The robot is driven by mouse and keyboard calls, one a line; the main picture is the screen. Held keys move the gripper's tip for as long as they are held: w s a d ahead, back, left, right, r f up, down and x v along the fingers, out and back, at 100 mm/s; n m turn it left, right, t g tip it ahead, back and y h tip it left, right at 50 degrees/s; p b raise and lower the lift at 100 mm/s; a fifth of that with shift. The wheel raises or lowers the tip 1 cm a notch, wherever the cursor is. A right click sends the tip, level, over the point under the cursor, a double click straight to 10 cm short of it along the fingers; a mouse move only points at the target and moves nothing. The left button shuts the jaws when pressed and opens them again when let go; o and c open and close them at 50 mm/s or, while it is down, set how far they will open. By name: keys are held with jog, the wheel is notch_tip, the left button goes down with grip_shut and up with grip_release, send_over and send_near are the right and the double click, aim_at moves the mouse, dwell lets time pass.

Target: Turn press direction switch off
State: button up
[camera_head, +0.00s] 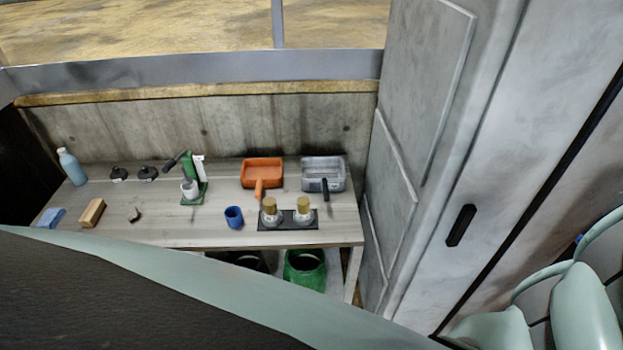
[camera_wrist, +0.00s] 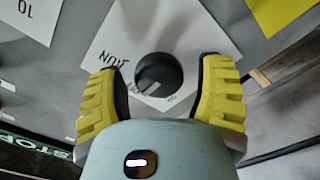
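A round black knob (camera_wrist: 158,74) sits on a white label plate (camera_wrist: 135,42) in the wrist view. The plate has dark lettering, partly covered and seen upside down. A paler mark shows on the knob's face, and its exact setting is hard to read. My gripper (camera_wrist: 162,62) is open, with one yellow ribbed finger on each side of the knob. Small gaps show between the fingers and the knob, and nothing is held. The head view does not show the knob or my gripper.
In the wrist view, another white label (camera_wrist: 38,14) and a yellow label (camera_wrist: 283,12) flank the plate, and green STOP lettering (camera_wrist: 35,148) shows lower left. In the head view, a cluttered table (camera_head: 150,228) stands beside a grey cabinet (camera_head: 425,120).

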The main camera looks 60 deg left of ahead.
jog(key=shift+o, duration=0.2)
jog(key=shift+s, duration=0.1)
jog(key=shift+s+a, duration=0.1)
jog(key=shift+s, duration=0.1)
jog(key=v, duration=1.1)
jog(key=shift+a, duration=0.25)
jog(key=shift+s, duration=0.15)
